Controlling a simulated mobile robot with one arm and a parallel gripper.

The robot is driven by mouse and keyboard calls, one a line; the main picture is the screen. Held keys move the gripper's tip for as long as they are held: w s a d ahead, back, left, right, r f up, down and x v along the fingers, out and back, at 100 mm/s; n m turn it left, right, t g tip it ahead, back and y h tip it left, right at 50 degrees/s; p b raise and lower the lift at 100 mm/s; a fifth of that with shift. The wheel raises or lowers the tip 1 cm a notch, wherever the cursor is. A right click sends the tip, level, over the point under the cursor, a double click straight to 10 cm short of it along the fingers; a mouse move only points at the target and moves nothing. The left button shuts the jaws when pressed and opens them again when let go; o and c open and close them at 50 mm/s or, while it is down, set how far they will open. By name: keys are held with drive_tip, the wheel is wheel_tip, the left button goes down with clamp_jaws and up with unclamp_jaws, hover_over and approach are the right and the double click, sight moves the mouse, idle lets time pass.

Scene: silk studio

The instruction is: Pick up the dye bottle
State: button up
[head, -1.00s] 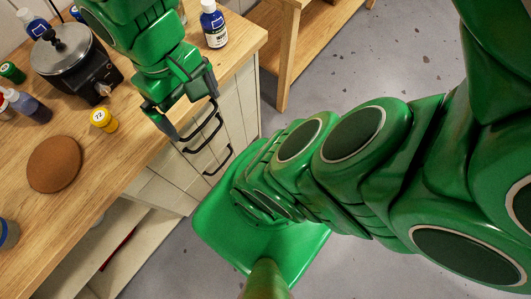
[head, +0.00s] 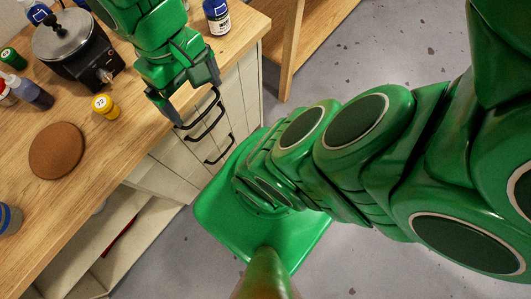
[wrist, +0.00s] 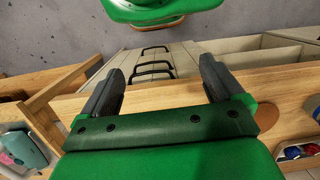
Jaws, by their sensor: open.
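Several bottles stand on the wooden worktop, and I cannot tell which one the task means. A dark blue bottle with a white label (head: 216,17) stands upright near the worktop's right edge, just behind my gripper. A purple bottle (head: 34,94) and a green-capped one (head: 10,57) stand at the left. A small yellow bottle marked 72 (head: 106,107) stands near the middle. My gripper (head: 188,92) is open and empty, pointing down over the worktop's front edge above the drawer handles. In the wrist view my gripper (wrist: 163,75) has nothing between its fingers.
A lidded metal pot on a black heater (head: 72,45) stands behind the yellow bottle. A brown round disc (head: 57,150) lies on the worktop (head: 100,165). Drawers with black handles (head: 204,122) are below. A wooden table (head: 290,40) stands across a gap at right.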

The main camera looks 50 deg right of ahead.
drive_tip(key=d, duration=0.2)
wheel_tip(320, 180, up, 5)
drive_tip(key=n+t, duration=0.1)
drive_tip(key=t, duration=0.1)
hover_over(214, 4)
drive_tip(key=w, duration=0.1)
drive_tip(key=shift+w+d, duration=0.2)
drive_tip(key=shift+d, duration=0.05)
drive_tip(key=shift+d+f, duration=0.15)
drive_tip(key=shift+f, duration=0.15)
wheel_tip(214, 4, down, 9)
drive_tip(key=shift+f, duration=0.1)
drive_tip(key=shift+w+d+f, duration=0.1)
drive_tip(key=shift+d+f, duration=0.05)
drive_tip(key=shift+f, duration=1.15)
drive_tip(key=shift+d+f, duration=0.15)
drive_tip(key=shift+f, duration=1.1)
drive_tip(key=c, duration=1.3)
drive_tip(key=shift+r, duration=0.1)
